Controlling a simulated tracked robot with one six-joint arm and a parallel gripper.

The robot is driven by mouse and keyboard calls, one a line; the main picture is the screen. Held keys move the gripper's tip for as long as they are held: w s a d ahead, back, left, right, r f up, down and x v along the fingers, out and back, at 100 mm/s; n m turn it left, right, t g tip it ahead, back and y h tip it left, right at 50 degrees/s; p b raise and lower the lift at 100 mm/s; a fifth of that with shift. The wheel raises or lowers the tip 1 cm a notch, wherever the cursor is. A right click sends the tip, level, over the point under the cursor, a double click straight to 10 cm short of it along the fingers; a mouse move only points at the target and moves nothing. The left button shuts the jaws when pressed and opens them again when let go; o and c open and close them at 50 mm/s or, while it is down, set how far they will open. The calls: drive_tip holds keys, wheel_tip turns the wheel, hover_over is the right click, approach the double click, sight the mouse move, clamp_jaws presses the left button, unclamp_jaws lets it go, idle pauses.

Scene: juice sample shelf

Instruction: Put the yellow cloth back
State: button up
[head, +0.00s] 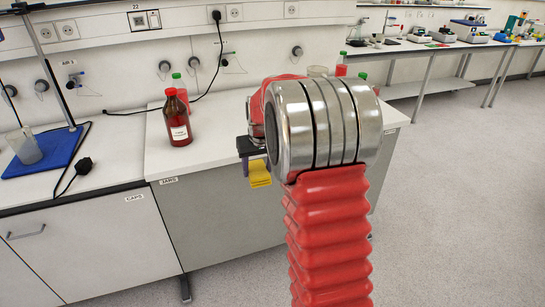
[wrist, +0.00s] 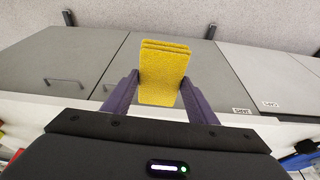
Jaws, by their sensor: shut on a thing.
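The yellow cloth (wrist: 163,70) is a folded, layered pad, upright between the two purple fingers of my gripper (wrist: 161,88) in the wrist view. My gripper is shut on it. In the head view the cloth (head: 260,173) hangs below the gripper's dark body, in front of the white counter's front edge. It is held in the air. My arm hides much of the counter behind it.
A red-brown labelled bottle (head: 178,118) stands on the white counter (head: 218,140), with red- and green-topped bottles behind. A blue stand base (head: 45,152) with a beaker is at left. Cables lie near it. Grey cabinets are below; the floor at right is clear.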

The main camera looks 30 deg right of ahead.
drive_tip(key=s+a+f+n, duration=0.1)
drive_tip(key=a+f, duration=0.2)
drive_tip(key=a, duration=0.9)
drive_tip(key=s+a+f+n+y, duration=0.1)
drive_tip(key=s+a+f+n, duration=0.1)
drive_tip(key=a, duration=0.9)
drive_tip(key=shift+s+a+f, duration=0.25)
drive_tip(key=shift+a+f, duration=0.15)
drive_tip(key=shift+s, duration=0.1)
